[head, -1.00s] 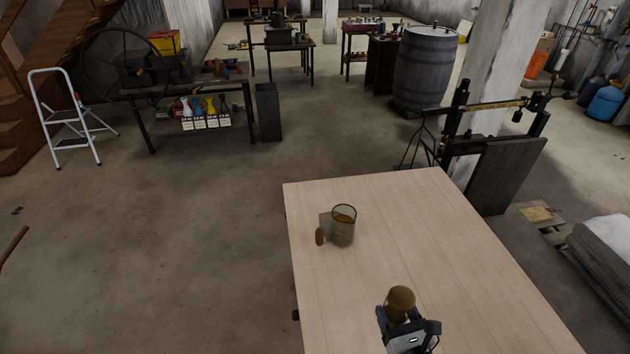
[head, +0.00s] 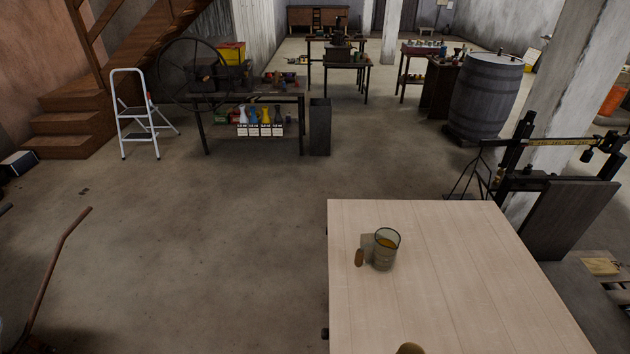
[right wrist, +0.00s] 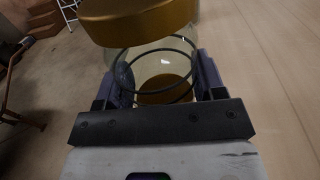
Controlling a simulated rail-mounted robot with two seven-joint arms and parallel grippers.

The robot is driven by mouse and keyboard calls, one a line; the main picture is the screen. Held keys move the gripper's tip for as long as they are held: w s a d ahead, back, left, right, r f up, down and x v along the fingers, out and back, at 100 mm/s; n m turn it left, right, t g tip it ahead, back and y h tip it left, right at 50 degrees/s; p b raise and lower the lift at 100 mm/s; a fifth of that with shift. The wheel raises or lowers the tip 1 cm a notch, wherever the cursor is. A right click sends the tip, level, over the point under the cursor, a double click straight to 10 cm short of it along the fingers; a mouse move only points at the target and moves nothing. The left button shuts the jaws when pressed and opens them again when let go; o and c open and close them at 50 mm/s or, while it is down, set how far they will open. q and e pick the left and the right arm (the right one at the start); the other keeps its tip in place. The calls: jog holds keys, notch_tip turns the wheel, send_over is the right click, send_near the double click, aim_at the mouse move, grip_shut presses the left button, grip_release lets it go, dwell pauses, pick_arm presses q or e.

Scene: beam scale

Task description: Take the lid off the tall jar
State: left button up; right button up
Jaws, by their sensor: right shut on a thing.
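A clear glass jar (right wrist: 165,67) with dark rings and amber stuff at its bottom is between the fingers of my right gripper (right wrist: 160,78), which is shut on it. A round golden-brown lid (right wrist: 138,20) is at the jar's upper end in the right wrist view; whether it sits tight or loose I cannot tell. Only the top of the lid (head: 411,349) shows at the bottom edge of the head view. A second, open glass (head: 386,250) with amber contents stands on the table. My left gripper is not in view.
The pale wooden table (head: 450,285) is mostly clear. A small brown piece (head: 359,257) is left of the open glass. A beam scale (head: 560,150) stands beyond the table's right side. A barrel (head: 485,95) and workbenches are farther back.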

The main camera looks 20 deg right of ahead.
jog(key=w+a+r+n+y, duration=0.1)
jog(key=w+a+r+y, duration=0.2)
jog(key=r, duration=0.4)
jog(key=w+a+r+n, duration=0.1)
jog(key=w+a+r, duration=0.1)
jog(key=w+r, duration=0.45)
jog(key=w+a+r+n+y, duration=0.1)
jog(key=w+a+r+y, duration=0.15)
jog(key=r, duration=0.55)
notch_tip(320, 180, up, 15)
jog(key=p, duration=1.5)
jog(key=shift+a+t+h+p, duration=0.25)
jog(key=shift+t+h+p, duration=0.05)
jog(key=shift+h+p, duration=0.15)
jog(key=shift+f, duration=0.1)
